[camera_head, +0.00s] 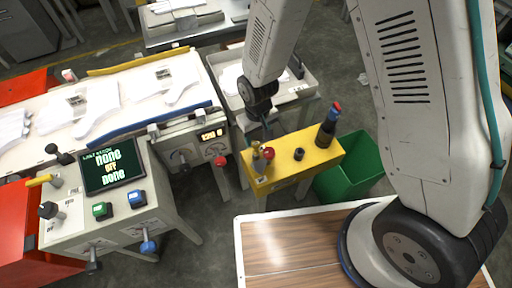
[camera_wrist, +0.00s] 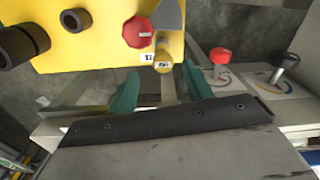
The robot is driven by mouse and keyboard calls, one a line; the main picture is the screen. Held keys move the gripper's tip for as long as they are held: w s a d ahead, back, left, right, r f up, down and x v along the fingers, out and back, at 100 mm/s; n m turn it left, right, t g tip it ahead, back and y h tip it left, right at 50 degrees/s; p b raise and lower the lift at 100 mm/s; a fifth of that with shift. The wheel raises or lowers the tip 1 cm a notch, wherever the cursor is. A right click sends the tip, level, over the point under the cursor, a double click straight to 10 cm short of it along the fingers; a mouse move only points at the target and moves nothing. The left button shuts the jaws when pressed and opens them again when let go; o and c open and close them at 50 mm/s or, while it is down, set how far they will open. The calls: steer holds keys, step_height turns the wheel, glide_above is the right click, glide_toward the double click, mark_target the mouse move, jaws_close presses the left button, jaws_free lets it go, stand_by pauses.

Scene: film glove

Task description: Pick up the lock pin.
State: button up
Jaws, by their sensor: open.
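A yellow stand (camera_head: 312,160) holds several small parts, and it also fills the top of the wrist view (camera_wrist: 100,55). A red knob (camera_wrist: 137,31) with a white label sits near its edge, beside a yellow round-ended part (camera_wrist: 162,62) with a tag. The red knob also shows in the head view (camera_head: 268,153). Either could be the lock pin; I cannot tell which. My gripper (camera_wrist: 160,90) has two teal fingers spread apart with nothing between them. They point toward the labelled parts, apparently short of them. In the head view my arm's end hides most of the gripper.
A dark bottle-like part with a red cap (camera_head: 328,126) and a black cylinder (camera_head: 298,153) stand on the yellow stand. A console with a screen (camera_head: 113,166) stands at left. A wood-topped surface (camera_head: 290,245) lies in front.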

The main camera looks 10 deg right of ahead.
mark_target(256, 143)
steer(key=f, duration=0.6)
steer(key=shift+a+f, duration=0.2)
steer(key=shift+f, duration=0.2)
steer(key=shift+c, duration=0.3)
steer(key=c, duration=1)
